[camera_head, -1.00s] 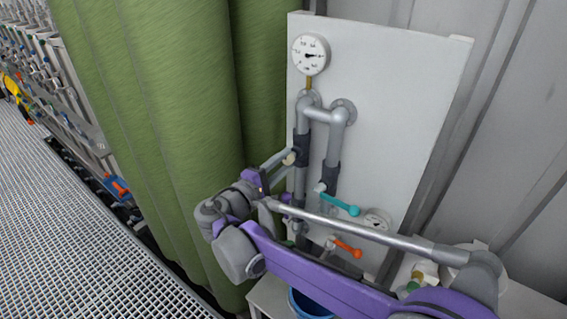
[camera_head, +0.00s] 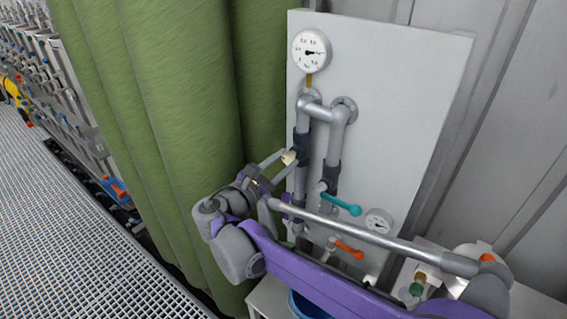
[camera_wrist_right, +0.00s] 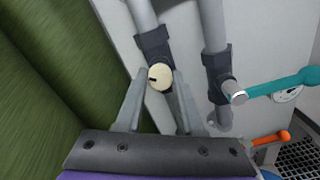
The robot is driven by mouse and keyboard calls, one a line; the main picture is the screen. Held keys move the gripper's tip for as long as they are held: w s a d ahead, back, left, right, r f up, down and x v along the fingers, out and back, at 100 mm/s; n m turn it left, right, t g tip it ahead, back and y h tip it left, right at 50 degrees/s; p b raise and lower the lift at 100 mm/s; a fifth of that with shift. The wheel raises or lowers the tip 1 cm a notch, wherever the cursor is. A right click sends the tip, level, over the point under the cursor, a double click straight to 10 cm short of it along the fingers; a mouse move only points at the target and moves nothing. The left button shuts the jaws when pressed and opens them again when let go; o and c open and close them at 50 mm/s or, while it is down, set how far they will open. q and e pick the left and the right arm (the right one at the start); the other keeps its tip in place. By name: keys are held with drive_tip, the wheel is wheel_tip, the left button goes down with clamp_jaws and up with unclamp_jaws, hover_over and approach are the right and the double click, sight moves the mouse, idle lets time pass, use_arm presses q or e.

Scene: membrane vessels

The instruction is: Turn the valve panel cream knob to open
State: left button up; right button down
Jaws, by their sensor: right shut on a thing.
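The valve panel (camera_head: 405,110) is a pale upright board with grey pipes. Its cream knob (camera_head: 289,157) sits on the dark valve body of the left pipe; in the right wrist view the knob (camera_wrist_right: 160,77) shows its round face with a small dark mark, lying between the fingertips. My right gripper (camera_head: 287,160) reaches it from the lower left, its two grey fingers on either side of the knob and shut on it. The right gripper also shows in the right wrist view (camera_wrist_right: 159,82). My left gripper is not in view.
A teal lever (camera_head: 341,204) is on the right pipe, and an orange lever (camera_head: 348,249) is lower down. A pressure gauge (camera_head: 311,51) is above, a smaller gauge (camera_head: 379,222) below. A blue bucket (camera_head: 308,304) is below.

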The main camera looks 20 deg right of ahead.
drive_tip(key=n, duration=0.3)
drive_tip(key=shift+n+b, duration=0.3)
drive_tip(key=shift+n, duration=1.7)
drive_tip(key=c, duration=0.5)
unclamp_jaws()
drive_tip(key=b+v, duration=0.1)
drive_tip(key=v, duration=1)
drive_tip(key=shift+d, duration=0.1)
drive_tip(key=shift+d, duration=0.1)
